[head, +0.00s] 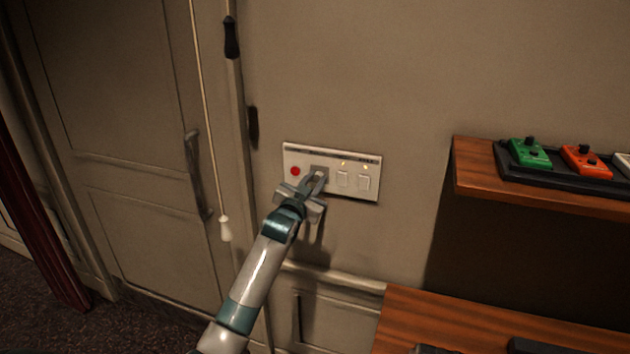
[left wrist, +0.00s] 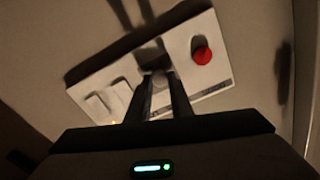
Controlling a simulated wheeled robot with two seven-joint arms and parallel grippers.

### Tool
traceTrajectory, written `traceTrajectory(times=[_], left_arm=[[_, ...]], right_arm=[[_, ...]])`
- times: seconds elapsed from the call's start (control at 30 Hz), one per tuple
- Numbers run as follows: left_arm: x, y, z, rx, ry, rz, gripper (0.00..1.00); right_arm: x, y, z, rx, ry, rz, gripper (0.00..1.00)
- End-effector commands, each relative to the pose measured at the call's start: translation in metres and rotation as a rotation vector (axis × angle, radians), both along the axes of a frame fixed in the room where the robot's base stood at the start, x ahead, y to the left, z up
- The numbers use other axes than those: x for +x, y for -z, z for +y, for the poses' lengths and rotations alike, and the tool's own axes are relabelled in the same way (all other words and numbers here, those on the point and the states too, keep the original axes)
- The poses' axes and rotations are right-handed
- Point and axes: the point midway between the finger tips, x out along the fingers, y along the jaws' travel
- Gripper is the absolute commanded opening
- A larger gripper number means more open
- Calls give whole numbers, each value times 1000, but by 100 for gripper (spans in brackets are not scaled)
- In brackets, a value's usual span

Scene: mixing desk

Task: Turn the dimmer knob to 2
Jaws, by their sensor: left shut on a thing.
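A white wall panel (head: 355,189) carries a red button (head: 295,171) on its left and two white switches on its right. The dimmer knob sits between them, mostly hidden by my left gripper (head: 318,180). In the left wrist view the panel (left wrist: 215,77) appears turned round, with the red button (left wrist: 202,56) at upper right. There, the fingers of my left gripper (left wrist: 161,84) reach the pale round knob (left wrist: 160,80) and are shut on it. The knob's number marks cannot be read. My right gripper is not in view.
A pull cord with a white end (head: 225,229) hangs left of the panel, before a door with a handle (head: 197,170). A wooden shelf (head: 470,178) with green and orange pedals stands out at right, above a wooden desk (head: 440,318).

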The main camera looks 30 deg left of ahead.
Motion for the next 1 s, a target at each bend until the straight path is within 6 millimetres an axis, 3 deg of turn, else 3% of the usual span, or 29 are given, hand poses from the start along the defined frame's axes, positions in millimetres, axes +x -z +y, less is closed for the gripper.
traceTrajectory(times=[0.5,1.0], left_arm=[[0,2,0,-463,0,-106,0],[0,3,0,-661,0,-153,0]], right_arm=[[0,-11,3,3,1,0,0],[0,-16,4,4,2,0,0]])
